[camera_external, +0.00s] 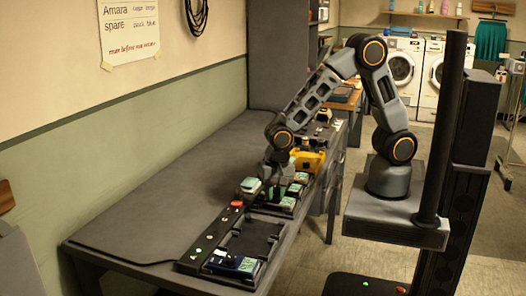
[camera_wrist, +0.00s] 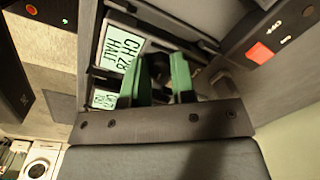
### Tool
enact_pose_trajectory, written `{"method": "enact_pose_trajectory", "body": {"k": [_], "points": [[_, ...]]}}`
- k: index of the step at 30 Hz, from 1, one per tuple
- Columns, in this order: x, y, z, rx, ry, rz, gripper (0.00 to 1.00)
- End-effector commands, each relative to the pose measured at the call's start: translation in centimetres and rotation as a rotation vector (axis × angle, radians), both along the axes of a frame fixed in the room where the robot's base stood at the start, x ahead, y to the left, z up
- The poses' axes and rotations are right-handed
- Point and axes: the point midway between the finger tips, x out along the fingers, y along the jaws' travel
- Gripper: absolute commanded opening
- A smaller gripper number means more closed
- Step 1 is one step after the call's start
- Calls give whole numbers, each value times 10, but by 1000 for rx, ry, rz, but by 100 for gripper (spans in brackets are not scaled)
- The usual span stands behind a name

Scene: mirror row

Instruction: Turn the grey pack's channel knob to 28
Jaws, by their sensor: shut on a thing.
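In the wrist view my gripper (camera_wrist: 160,82) has its two green fingers closed around a dark knob (camera_wrist: 158,66), which they partly hide. Beside it, a pale green label (camera_wrist: 122,52) reads "CH 28 HALF". A smaller pale panel (camera_wrist: 104,98) below it is partly covered by a finger, and its text is too small to read surely. The knob's pointer cannot be made out. In the external view my gripper (camera_external: 275,178) is low over the bench, among small packs with pale green tops. Which one is the grey pack is unclear there.
A black tray (camera_external: 262,222) holds a blue pack (camera_external: 235,263) at the bench's front end. A strip with a red button (camera_external: 237,204) runs beside it. A yellow object (camera_external: 307,160) stands behind my gripper. The bench's left side (camera_external: 170,200) is clear.

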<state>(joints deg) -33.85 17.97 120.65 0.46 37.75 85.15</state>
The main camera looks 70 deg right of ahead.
Motion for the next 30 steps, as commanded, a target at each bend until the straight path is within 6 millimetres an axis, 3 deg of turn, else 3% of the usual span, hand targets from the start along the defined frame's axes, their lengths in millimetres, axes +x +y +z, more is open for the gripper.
{"method": "enact_pose_trajectory", "body": {"k": [15,16,18,24,30], "points": [[0,0,0,0,0,-20,0],[0,0,0,0,0,-19,25],[0,0,0,0,0,-19,32],[0,0,0,0,0,-19,50],[0,0,0,0,0,-19,50]]}}
